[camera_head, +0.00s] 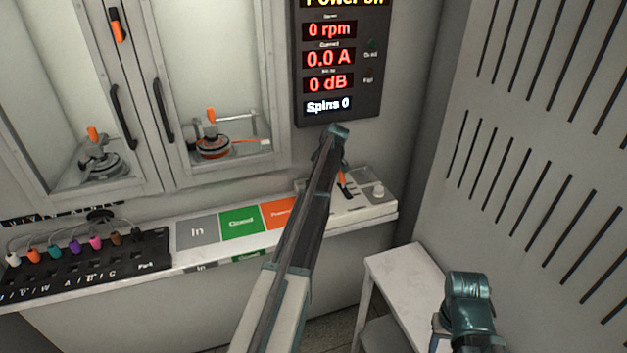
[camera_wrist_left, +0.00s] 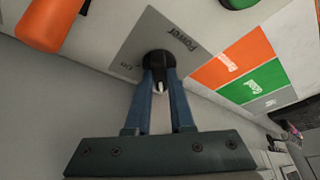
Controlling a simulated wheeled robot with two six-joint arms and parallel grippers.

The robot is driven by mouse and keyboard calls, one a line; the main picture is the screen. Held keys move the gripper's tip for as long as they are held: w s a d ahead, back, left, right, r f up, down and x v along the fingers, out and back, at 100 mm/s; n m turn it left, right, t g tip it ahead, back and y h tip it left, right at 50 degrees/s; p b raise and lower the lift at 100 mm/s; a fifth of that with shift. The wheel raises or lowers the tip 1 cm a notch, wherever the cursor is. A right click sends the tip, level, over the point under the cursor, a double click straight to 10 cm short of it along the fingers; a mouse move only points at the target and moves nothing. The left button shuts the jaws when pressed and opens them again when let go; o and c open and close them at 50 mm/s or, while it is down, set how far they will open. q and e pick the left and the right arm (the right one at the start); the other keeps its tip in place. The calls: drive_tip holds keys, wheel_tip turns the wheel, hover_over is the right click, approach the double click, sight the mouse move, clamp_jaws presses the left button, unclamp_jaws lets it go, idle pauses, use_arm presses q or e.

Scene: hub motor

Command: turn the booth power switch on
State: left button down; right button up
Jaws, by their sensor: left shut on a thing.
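In the left wrist view my left gripper (camera_wrist_left: 160,82) is shut on the black round power switch knob (camera_wrist_left: 158,60). A white tip shows between the fingers. The knob sits on a grey plate (camera_wrist_left: 192,58) marked "Power", with "On" at one side; the fingers hide part of the knob.
A display (camera_head: 340,65) reads 0 rpm, 0.0 A, 0 dB and Spins 0; its top "Power" line is partly cut off. An orange lever (camera_head: 342,185) stands by the arm. Left are In, green (camera_head: 241,222) and orange (camera_head: 279,212) fields. A white table (camera_head: 405,268) stands right.

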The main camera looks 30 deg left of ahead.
use_arm(q)
drive_tip(key=m, duration=0.1)
drive_tip(key=m+t, duration=0.1)
drive_tip(key=m, duration=0.1)
drive_tip(key=shift+s+m, duration=0.25)
drive_tip(key=shift+m, duration=0.15)
drive_tip(key=m+t, duration=0.2)
drive_tip(key=m, duration=0.2)
drive_tip(key=shift+m+h, duration=0.3)
drive_tip(key=shift+h, duration=0.1)
drive_tip(key=m+h, duration=0.1)
drive_tip(key=m, duration=0.1)
drive_tip(key=m+t, duration=0.1)
drive_tip(key=m, duration=0.2)
drive_tip(key=shift+s+a+h, duration=0.1)
drive_tip(key=shift+a+h, duration=0.1)
drive_tip(key=shift+h, duration=0.2)
drive_tip(key=shift+m+t+h, duration=0.3)
drive_tip(key=shift+m+h, duration=0.4)
drive_tip(key=shift+m, duration=1.5)
drive_tip(key=c, duration=0.8)
unclamp_jaws()
drive_tip(key=shift+r, duration=0.1)
use_arm(e)
drive_tip(key=shift+r, duration=0.1)
